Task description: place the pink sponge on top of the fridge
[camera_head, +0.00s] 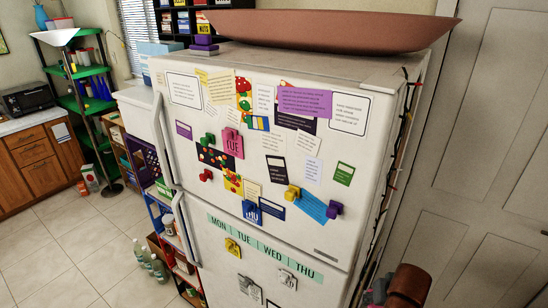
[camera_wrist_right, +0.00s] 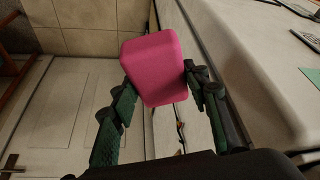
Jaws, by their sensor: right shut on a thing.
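The pink sponge (camera_wrist_right: 155,68) is in the right wrist view, a block with rounded corners. My right gripper (camera_wrist_right: 158,85) is shut on it, with one dark green finger on each side. The white fridge (camera_head: 300,63) fills the middle of the head view, its front covered in papers and magnets. Its pale surface (camera_wrist_right: 245,60) also shows at the right of the wrist view, beside the sponge and apart from it. In the head view the sponge is not clearly visible. My left gripper is in neither view.
A large brown shallow tray (camera_head: 330,30) covers much of the fridge top. Purple boxes (camera_head: 203,45) stand at its left end. A cable with coloured bulbs (camera_head: 392,170) hangs along the fridge's right side. A door (camera_head: 480,150) is at the right. Bottles (camera_head: 150,262) stand on the floor.

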